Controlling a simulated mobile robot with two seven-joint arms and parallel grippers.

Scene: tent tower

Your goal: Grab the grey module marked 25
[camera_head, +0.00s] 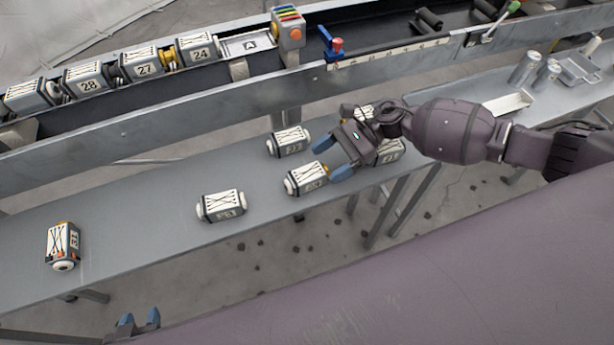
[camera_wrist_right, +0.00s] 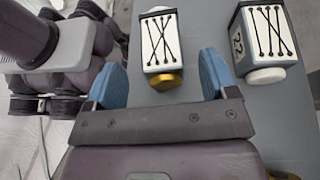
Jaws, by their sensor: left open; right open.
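I cannot clearly read a 25 on any module. My right gripper (camera_head: 331,157) is open over the lower bench. A pale module with a gold cap (camera_head: 304,181) lies just beyond its fingertips; its number is blurred. In the right wrist view this module (camera_wrist_right: 159,42) lies ahead between the open blue fingers, not gripped. A module marked 22 (camera_wrist_right: 264,40) lies to its right there; it seems to be the one (camera_head: 288,141) behind in the head view. Another module (camera_head: 221,206) with an unclear number lies further left. My left gripper (camera_head: 139,320) is open and empty at the bottom edge.
A module marked 31 (camera_head: 63,243) stands at the bench's left. Other modules (camera_head: 390,152) are partly hidden behind my right arm. The upper rail holds modules 28 (camera_head: 86,78), 27 (camera_head: 141,65) and 24 (camera_head: 198,50). Cans (camera_head: 524,68) and a tray stand right.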

